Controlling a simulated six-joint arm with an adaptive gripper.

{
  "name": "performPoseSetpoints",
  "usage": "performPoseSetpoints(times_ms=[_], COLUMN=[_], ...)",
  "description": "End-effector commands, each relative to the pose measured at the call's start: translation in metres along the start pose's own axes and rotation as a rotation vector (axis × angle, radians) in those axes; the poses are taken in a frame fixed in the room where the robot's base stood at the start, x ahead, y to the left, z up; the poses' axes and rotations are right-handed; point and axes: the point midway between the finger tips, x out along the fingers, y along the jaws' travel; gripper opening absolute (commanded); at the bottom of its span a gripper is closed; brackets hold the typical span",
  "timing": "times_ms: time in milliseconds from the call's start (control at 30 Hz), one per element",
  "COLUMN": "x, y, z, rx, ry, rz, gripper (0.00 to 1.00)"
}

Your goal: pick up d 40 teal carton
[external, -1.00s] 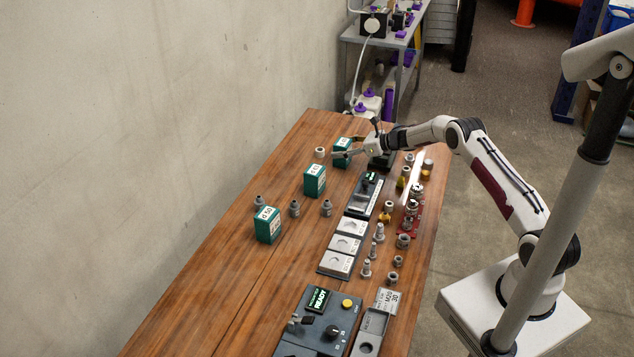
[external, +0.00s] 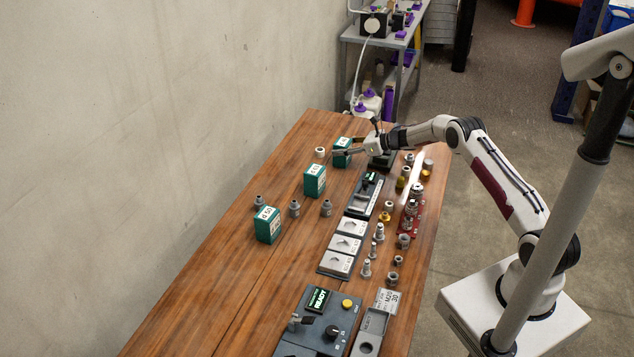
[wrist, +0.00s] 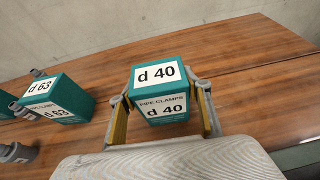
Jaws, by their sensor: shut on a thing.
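The d 40 teal carton (wrist: 158,92) stands upright between the two yellow-padded fingers of my gripper (wrist: 160,112) in the wrist view. Its white labels read "d 40" and "PIPE CLAMPS". In the external view the carton (external: 342,147) is at the far end of the wooden table, partly covered by my gripper (external: 350,152). My gripper is shut on its sides. I cannot tell a gap between the carton and the table.
A d 63 teal carton (wrist: 62,98) stands left of it in the wrist view. The d 50 carton (external: 268,225) is nearer along the wooden table (external: 215,275). A grey fitting (external: 320,152) is just left of the held carton. Fittings and grey devices line the right side.

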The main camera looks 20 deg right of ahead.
Motion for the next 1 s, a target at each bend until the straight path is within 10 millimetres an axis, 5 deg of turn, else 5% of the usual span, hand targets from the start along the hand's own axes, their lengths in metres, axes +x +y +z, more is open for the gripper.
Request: performPoseSetpoints(times_ms=[700,1000], x=[-0.032,-0.038], y=[-0.001,0.000], z=[0.078,0.092], rx=[-0.002,-0.001], ry=[-0.003,-0.002], rz=[0.000,0.000], gripper=[0.19,0.19])
